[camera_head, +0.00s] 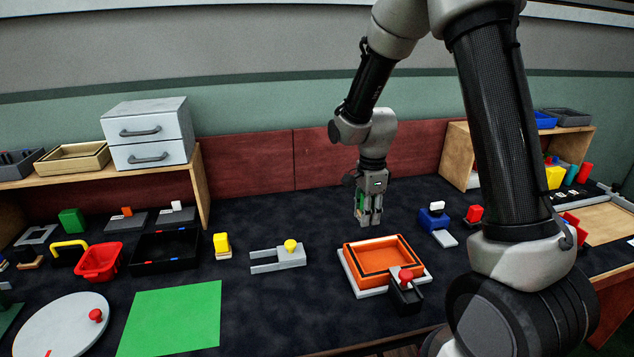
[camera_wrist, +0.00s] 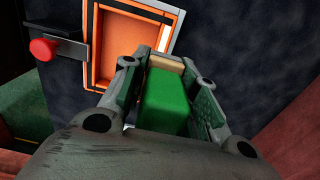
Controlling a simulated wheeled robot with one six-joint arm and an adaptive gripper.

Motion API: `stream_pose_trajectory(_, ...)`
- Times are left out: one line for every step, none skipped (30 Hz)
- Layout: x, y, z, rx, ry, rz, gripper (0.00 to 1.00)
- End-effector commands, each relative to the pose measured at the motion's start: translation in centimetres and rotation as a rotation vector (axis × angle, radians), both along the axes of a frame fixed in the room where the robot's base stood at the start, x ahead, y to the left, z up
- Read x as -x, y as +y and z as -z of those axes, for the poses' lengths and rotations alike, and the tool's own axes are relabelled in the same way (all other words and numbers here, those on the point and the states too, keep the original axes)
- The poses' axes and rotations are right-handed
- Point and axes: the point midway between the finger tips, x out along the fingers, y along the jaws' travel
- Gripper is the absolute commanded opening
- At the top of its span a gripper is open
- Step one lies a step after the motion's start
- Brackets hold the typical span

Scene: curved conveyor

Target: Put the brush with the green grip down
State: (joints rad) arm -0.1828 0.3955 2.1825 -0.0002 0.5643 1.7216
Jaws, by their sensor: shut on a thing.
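My gripper (camera_head: 370,212) hangs from the arm over the back middle of the dark table, behind the orange tray. It is shut on the brush with the green grip (camera_wrist: 166,102). In the wrist view the green grip lies between the two fingers, with a tan part (camera_wrist: 167,63) at its far end. In the head view only a sliver of green shows at the fingers, and the rest of the brush is hidden. I cannot tell whether the brush touches the table.
An orange tray (camera_head: 420,271) on a white base, with a red-knobbed dark block, stands in front of my gripper. A grey forked fixture (camera_head: 264,267) with a yellow knob is to the left. A blue item (camera_head: 432,219) stands to the right. Dark table surface around my gripper is clear.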

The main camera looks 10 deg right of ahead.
Motion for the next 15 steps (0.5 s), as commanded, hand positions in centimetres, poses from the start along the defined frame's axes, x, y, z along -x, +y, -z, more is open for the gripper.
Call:
stream_pose_trajectory(0.0,0.0,0.0,0.0,0.0,-0.012,0.0)
stream_pose_trajectory(0.0,0.0,0.0,0.0,0.0,-0.026,0.0)
stream_pose_trajectory(0.0,0.0,0.0,0.0,0.0,-0.057,0.0)
stream_pose_trajectory(0.0,0.0,0.0,0.0,0.0,-0.09,0.0)
stream_pose_trajectory(-0.1,0.0,0.0,0.0,0.0,-0.13,0.0)
stream_pose_trajectory(-0.2,0.0,0.0,0.0,0.0,-0.196,0.0)
stream_pose_trajectory(-0.2,0.0,0.0,0.0,0.0,-0.256,0.0)
stream_pose_trajectory(-0.4,0.1,0.0,0.0,0.0,-0.322,0.0)
stream_pose_trajectory(-0.6,0.1,-0.1,0.0,0.0,-0.418,0.0)
stream_pose_trajectory(-0.8,0.1,-0.1,0.0,0.001,-0.495,0.0)
stream_pose_trajectory(-1.0,0.2,-0.1,0.0,0.001,-0.576,0.0)
stream_pose_trajectory(-1.3,0.2,0.0,-0.001,0.0,-0.684,0.0)
stream_pose_trajectory(-1.6,0.2,0.1,0.0,0.0,-0.765,0.0)
stream_pose_trajectory(-1.8,0.2,0.2,0.0,0.0,-0.845,0.0)
stream_pose_trajectory(-2.0,0.2,0.5,-0.001,0.001,-0.949,0.0)
